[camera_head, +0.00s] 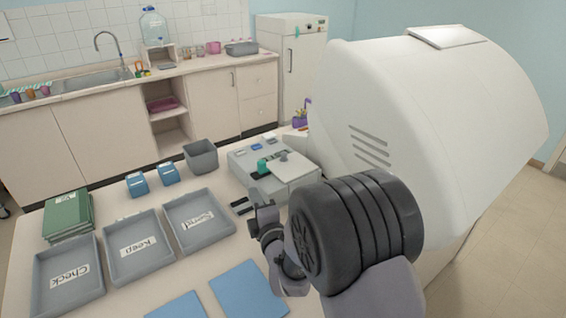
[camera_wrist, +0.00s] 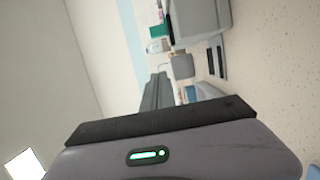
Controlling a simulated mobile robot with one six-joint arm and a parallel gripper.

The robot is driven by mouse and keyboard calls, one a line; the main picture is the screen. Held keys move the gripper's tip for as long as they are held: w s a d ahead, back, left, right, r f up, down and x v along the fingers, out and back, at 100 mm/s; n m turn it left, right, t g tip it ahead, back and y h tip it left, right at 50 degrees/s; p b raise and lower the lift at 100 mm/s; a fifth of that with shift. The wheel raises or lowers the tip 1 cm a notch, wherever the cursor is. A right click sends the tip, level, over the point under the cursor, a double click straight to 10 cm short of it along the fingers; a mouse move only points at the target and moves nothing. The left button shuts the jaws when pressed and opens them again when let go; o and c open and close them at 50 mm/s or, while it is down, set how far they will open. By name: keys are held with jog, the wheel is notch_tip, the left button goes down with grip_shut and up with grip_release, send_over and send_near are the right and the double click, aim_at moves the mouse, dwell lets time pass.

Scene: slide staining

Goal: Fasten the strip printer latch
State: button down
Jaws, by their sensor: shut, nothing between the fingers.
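The strip printer appears to be the light grey box (camera_head: 245,167) on the table, left of a large white rounded housing. A green part (camera_head: 263,167) and a raised lid-like plate (camera_head: 290,172) are on its top. I cannot tell which part is the latch or whether it is fastened. My gripper (camera_head: 258,200) is shut and empty, in front of the box and apart from it. In the wrist view my gripper (camera_wrist: 157,82) points toward a grey box (camera_wrist: 200,22), which looks like the same printer, seen turned sideways.
Grey trays labelled Check (camera_head: 68,277), Keep (camera_head: 138,247) and Send (camera_head: 198,220) lie on the left. A grey bin (camera_head: 201,156), blue boxes (camera_head: 137,184) and green books (camera_head: 68,215) stand behind. Blue mats (camera_head: 248,291) lie at the front. The white housing (camera_head: 440,110) crowds the right.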

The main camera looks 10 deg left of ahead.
aim_at(261, 166)
jog(key=shift+s, duration=0.15)
jog(key=w+a, duration=0.1)
jog(key=w, duration=0.2)
jog(key=w+a+b, duration=0.1)
jog(key=w, duration=0.3)
jog(key=w+a, duration=0.2)
jog(key=w, duration=0.1)
jog(key=shift+w+b, duration=0.25)
jog(key=shift+b, duration=0.15)
jog(key=shift+w+d, duration=0.35)
jog(key=shift+w+d+f+b, duration=0.15)
jog(key=shift+w+d+b, duration=0.45)
jog(key=shift+b, duration=0.5)
jog(key=shift+w+r, duration=0.15)
jog(key=shift+r, duration=0.1)
